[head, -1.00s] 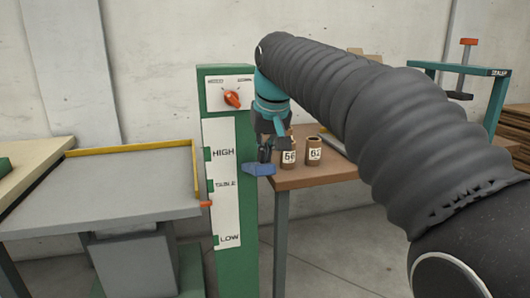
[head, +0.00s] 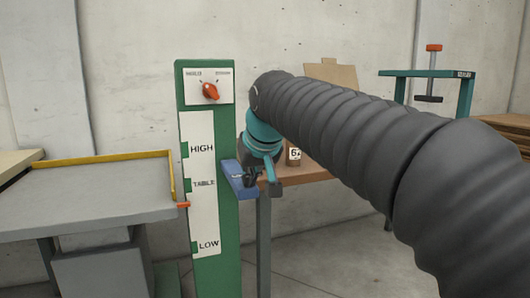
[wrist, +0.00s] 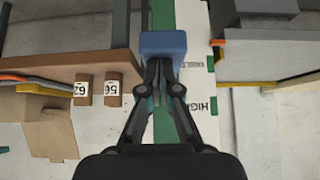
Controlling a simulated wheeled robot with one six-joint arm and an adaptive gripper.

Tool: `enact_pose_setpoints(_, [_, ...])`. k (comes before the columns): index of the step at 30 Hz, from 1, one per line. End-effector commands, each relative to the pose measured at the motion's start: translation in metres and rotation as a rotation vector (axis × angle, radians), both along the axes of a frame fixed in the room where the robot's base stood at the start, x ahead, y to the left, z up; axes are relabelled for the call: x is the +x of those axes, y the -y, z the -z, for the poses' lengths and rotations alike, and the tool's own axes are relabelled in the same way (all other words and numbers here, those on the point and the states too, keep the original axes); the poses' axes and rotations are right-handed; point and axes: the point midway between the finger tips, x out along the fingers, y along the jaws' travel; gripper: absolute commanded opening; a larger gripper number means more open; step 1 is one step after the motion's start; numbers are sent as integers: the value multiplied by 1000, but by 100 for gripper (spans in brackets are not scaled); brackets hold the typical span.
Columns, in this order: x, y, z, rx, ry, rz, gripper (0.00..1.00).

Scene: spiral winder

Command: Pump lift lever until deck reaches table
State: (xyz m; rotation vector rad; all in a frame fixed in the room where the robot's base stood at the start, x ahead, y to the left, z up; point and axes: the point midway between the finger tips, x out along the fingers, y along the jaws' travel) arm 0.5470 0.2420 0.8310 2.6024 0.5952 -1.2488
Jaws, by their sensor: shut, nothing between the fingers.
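A green post (head: 226,255) carries a white scale plate (head: 200,225) marked HIGH, TABLE and LOW. The grey deck (head: 90,195) with a yellow back rail lies left of it. The orange pointer (head: 183,205) at the deck's edge sits a little below the TABLE mark and above LOW. The blue lever pad (head: 240,180) sticks out at the post's right side, near TABLE height. My gripper (head: 252,177) is shut and empty at the pad. In the wrist view its closed fingertips (wrist: 160,64) meet or overlap the blue pad (wrist: 163,44); contact is unclear.
A brown table (head: 310,173) stands behind my gripper at right, with a numbered spool (head: 294,154); the wrist view shows two spools. An orange selector knob (head: 210,91) tops the post. A teal frame (head: 430,73) stands at the back right.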

Motion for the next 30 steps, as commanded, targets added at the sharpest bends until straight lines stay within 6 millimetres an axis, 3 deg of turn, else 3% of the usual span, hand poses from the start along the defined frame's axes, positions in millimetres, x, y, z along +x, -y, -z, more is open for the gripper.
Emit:
enact_pose_setpoints(1, [1, -5, 12, -2, -7, -8, 0])
enact_pose_setpoints(9, [4, -4, 37, -2, -7, -10, 0])
enact_pose_setpoints(30, [6, -2, 53, -11, -18, -5, 0])
